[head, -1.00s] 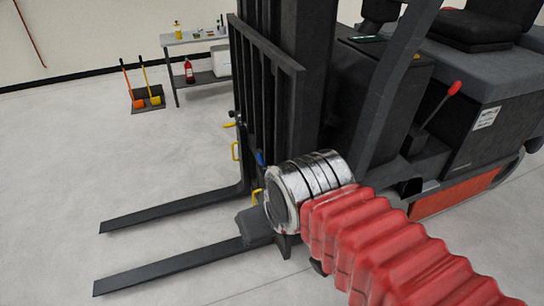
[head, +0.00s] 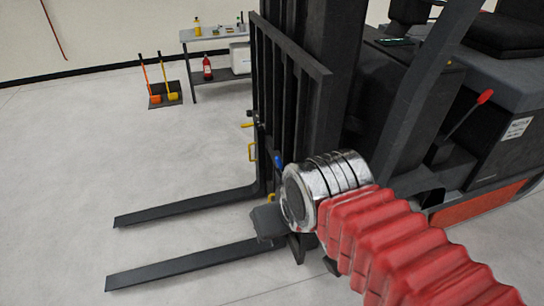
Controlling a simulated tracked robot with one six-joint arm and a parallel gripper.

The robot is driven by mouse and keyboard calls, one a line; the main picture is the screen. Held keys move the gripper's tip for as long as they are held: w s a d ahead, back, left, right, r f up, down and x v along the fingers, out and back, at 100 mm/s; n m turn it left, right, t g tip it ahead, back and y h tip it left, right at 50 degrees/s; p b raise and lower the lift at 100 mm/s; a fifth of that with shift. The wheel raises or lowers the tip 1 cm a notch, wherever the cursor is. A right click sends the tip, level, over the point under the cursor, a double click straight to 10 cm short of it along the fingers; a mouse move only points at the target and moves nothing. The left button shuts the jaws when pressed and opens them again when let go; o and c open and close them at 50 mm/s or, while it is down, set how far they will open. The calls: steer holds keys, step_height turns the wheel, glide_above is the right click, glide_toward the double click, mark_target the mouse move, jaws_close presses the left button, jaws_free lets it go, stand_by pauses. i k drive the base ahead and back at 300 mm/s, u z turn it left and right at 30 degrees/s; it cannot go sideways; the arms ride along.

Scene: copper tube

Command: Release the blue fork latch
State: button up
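The blue fork latch (head: 278,160) shows as a small blue piece low on the dark fork carriage (head: 322,110) of a forklift, just above and left of my metal wrist. My arm comes in from the lower right as a red bellows sleeve ending in a silver ringed cuff. The cuff appears below and right of the latch; whether they touch cannot be told. A dark grey block shows just left of the cuff, near the near fork's heel. My gripper's fingers cannot be made out, nor can anything held.
Two dark forks (head: 185,267) reach left over the pale floor. Yellow handles (head: 252,151) sit on the carriage's left side. A mast and a red-tipped lever (head: 485,97) stand to the right. A bench (head: 215,36) stands at the back.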

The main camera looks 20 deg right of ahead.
mark_target(279, 162)
steer(key=i, duration=0.85)
steer(key=z, duration=0.05)
